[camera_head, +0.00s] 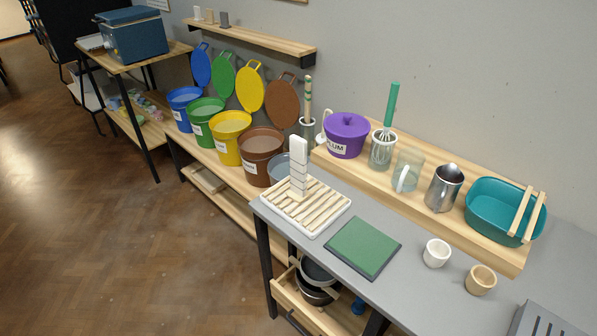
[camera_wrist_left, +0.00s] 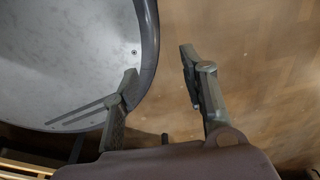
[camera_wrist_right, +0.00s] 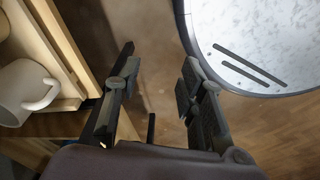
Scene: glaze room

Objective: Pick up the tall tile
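A tall white tile (camera_head: 298,160) with several thin dark lines across it stands upright on a slatted cream rack (camera_head: 332,207). The rack lies at the left end of the grey worktop. Neither of my grippers shows in the head view. In the left wrist view my left gripper (camera_wrist_left: 158,82) is open, with nothing between its fingers. In the right wrist view my right gripper (camera_wrist_right: 156,75) is open and empty. The tall tile shows in neither wrist view.
A green mat (camera_head: 363,247) lies beside the rack; a white cup (camera_head: 436,253) and a tan cup (camera_head: 481,280) stand further right. Behind are a purple pot (camera_head: 346,135), jars, a metal jug (camera_head: 444,187) and a teal basin (camera_head: 490,208). Coloured buckets stand left.

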